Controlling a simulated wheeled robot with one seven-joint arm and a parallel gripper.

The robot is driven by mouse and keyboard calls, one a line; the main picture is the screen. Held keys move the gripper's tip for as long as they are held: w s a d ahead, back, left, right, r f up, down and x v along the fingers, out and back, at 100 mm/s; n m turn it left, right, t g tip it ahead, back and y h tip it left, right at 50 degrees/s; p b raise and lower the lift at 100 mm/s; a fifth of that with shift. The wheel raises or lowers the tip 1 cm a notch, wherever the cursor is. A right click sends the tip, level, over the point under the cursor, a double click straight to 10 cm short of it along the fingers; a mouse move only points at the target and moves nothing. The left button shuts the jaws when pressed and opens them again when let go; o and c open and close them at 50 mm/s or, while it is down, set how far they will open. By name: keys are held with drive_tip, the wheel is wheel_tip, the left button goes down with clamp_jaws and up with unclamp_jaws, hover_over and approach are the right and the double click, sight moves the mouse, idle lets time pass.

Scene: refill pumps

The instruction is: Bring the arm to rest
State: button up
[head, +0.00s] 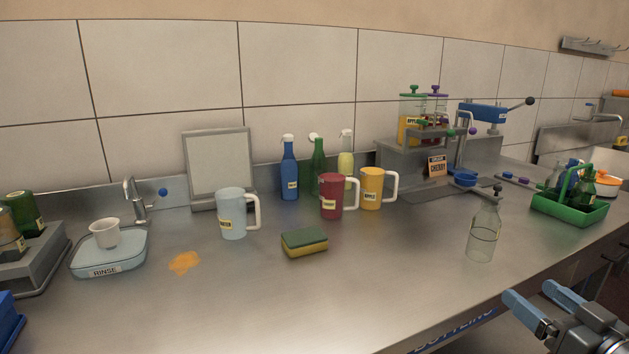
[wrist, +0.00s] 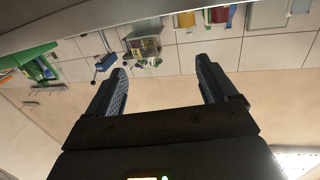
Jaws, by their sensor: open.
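My gripper (head: 538,308) is at the lower right of the head view, in front of the counter's front edge. Its two blue fingers are spread apart with nothing between them. In the wrist view my gripper (wrist: 161,88) also shows open and empty, with the wall and counter things upside down beyond it. No object touches the fingers in either view. Most of my arm is outside the head view.
The steel counter (head: 370,285) has bare room at its front middle. A clear bottle (head: 484,238) stands nearest my gripper. A green caddy (head: 570,208) with bottles is behind it at right. A sponge (head: 304,242), mugs and an orange spill (head: 184,263) lie farther left.

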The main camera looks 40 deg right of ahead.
drive_tip(key=a+f+g+y+p, duration=0.1)
drive_tip(key=a+f+g, duration=0.1)
drive_tip(key=a+f, duration=0.5)
drive_tip(key=a+f+g+y, duration=0.1)
drive_tip(key=a+f, duration=0.1)
drive_tip(key=a, duration=0.9)
drive_tip(key=s+a+r+n+t+y, duration=0.1)
drive_tip(key=s+a+r+n+y, duration=0.1)
drive_tip(key=s+a, duration=0.4)
drive_tip(key=s+a+r+n+y+p, duration=0.1)
drive_tip(key=s+a+r+n+y, duration=0.2)
drive_tip(key=s+a, duration=0.3)
drive_tip(key=a+r, duration=0.1)
drive_tip(key=a, duration=0.2)
drive_tip(key=shift+t, duration=0.4)
drive_tip(key=shift+a+f, duration=0.1)
